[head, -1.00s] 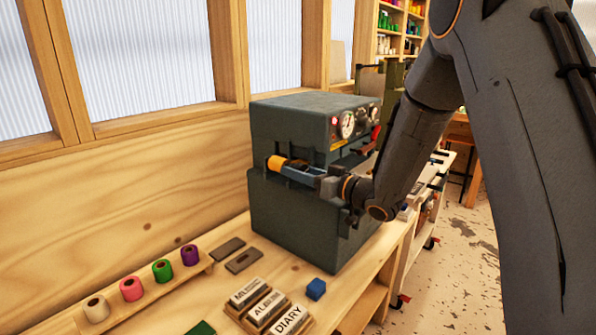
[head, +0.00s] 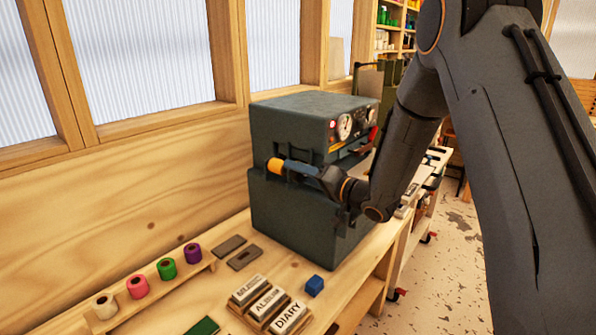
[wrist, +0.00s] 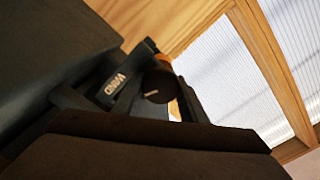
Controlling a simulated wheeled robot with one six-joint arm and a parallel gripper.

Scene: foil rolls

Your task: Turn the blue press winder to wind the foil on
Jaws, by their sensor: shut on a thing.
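The dark blue-grey press (head: 300,220) stands on the bench. A gold-orange foil roll (head: 274,165) sits at the left end of a blue holder (head: 300,168) on its front. My gripper (head: 322,177) is at the right end of this holder. In the wrist view my gripper (wrist: 165,95) is shut on a dark round winder knob (wrist: 158,86) with a pale mark line. A label plate (wrist: 114,84) with white lettering is beside the knob, and a bit of the orange roll (wrist: 162,59) shows behind it. My wrist hides part of the holder in the head view.
Several coloured foil rolls (head: 137,286) stand on a wooden rack at the left. Gauges (head: 345,126) are on the press's upper right. A wooden wall with windows is behind.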

